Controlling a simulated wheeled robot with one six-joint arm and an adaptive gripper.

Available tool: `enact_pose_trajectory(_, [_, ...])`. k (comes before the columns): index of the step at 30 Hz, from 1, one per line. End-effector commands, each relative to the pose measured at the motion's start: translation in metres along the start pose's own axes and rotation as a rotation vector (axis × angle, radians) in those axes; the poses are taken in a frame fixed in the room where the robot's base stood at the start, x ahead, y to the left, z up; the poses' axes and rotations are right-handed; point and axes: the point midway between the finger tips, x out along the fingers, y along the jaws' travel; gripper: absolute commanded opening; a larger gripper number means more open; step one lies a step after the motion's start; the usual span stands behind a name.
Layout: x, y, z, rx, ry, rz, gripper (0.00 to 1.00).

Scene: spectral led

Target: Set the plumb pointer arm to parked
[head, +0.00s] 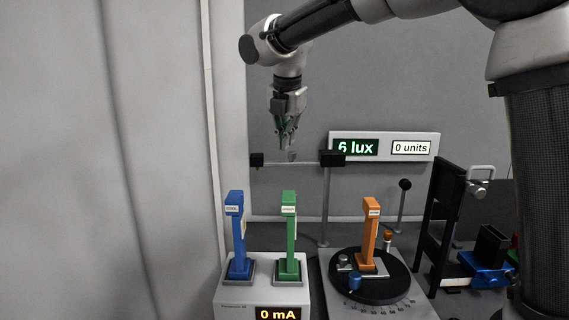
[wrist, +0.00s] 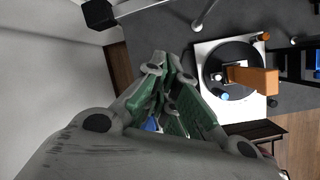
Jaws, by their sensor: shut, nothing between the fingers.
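No readable label marks the plumb pointer arm, so I cannot tell for certain which part it is. An upright orange handle (head: 370,233) stands on a black round turntable (head: 386,292) over a plate with scale marks. The handle also shows in the wrist view (wrist: 258,80), right of my fingers. A thin horizontal bar (head: 295,165) with black end blocks is held by a post behind. My gripper (head: 287,145) is shut and empty, pointing down just above this bar in the head view, well above the handles. Its fingertips (wrist: 164,68) meet in the wrist view.
Blue (head: 238,240) and green (head: 290,240) upright handles stand on a white box reading 0 mA. A display (head: 385,147) behind reads 6 lux and 0 units. A black frame (head: 441,225) and blue part (head: 487,270) stand at right. A wall bounds the left.

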Motion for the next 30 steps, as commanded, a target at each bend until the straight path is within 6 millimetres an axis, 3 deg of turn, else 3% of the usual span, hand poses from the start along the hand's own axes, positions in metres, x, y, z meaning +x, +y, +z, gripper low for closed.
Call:
enact_pose_trajectory(3, [-0.001, 0.001, 0.002, -0.293, -0.009, 0.001, 0.0])
enact_pose_trajectory(9, [0.0, 0.001, 0.002, -0.551, -0.009, 0.001, 0.0])
enact_pose_trajectory(14, [0.011, 0.001, 0.002, -0.58, -0.008, -0.001, 0.0])
enact_pose_trajectory(27, [0.1, 0.001, 0.003, -0.576, -0.006, -0.002, 0.0])
enact_pose_trajectory(30, [0.106, 0.009, 0.016, -0.573, -0.01, 0.001, 0.0])
